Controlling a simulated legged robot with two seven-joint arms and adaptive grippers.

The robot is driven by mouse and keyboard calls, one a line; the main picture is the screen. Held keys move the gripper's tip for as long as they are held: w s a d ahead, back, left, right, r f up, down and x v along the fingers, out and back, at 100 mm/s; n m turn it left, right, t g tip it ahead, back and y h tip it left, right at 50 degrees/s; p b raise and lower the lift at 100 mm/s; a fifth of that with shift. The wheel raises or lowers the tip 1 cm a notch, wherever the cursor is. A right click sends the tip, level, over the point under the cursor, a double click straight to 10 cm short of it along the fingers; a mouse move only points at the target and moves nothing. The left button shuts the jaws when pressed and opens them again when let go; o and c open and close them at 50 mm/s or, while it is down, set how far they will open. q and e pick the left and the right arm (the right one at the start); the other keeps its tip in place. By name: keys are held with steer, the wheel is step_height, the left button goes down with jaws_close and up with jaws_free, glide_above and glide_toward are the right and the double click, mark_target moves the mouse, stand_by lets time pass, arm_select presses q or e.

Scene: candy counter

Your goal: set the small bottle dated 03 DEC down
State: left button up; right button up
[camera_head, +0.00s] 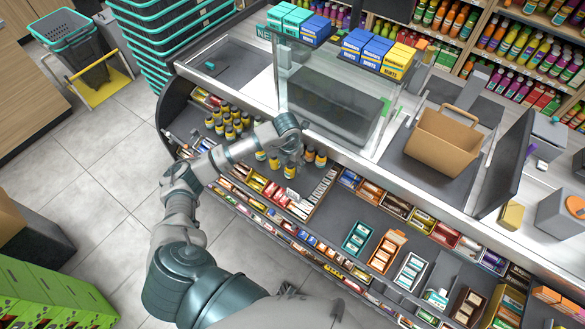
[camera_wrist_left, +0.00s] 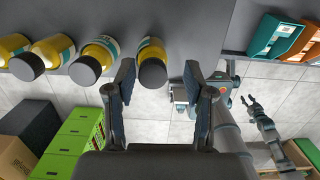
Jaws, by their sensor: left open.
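Small yellow bottles with dark caps stand in two groups on the counter's shelf, one on the left (camera_head: 228,122) and one near my left gripper (camera_head: 291,158). In the left wrist view one bottle (camera_wrist_left: 152,65) is between and just beyond the open fingertips of my left gripper (camera_wrist_left: 165,72); whether a finger touches it I cannot tell. Another bottle (camera_wrist_left: 92,62) is close outside the left finger, with more at far left. No date is readable, so I cannot tell which is 03 DEC. My right gripper (camera_wrist_left: 254,104) shows small at right in the left wrist view.
A glass panel (camera_head: 330,95) rises behind my left wrist. Candy boxes (camera_head: 385,250) fill the shelf to the right. A brown basket (camera_head: 440,140) stands on the upper counter. Green baskets (camera_head: 165,40) are stacked at the counter's left end.

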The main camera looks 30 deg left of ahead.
arm_select(q)
steer(key=r, duration=0.5)
steer(key=shift+s+a+r, duration=0.1)
steer(key=shift+s+a, duration=0.2)
steer(key=shift+s+a+r, duration=0.1)
steer(key=shift+a+r, duration=0.2)
steer(key=shift+r, duration=0.35)
steer(key=shift+d, duration=0.1)
arm_select(e)
steer(key=shift+w+a+r, duration=0.1)
steer(key=shift+w, duration=0.45)
steer(key=shift+w+a+r, duration=0.1)
steer(key=shift+w, duration=0.45)
arm_select(q)
steer(key=shift+d, duration=0.3)
arm_select(e)
steer(key=shift+s+d+f, duration=0.1)
steer(key=shift+s+d, duration=0.1)
steer(key=shift+s, duration=0.1)
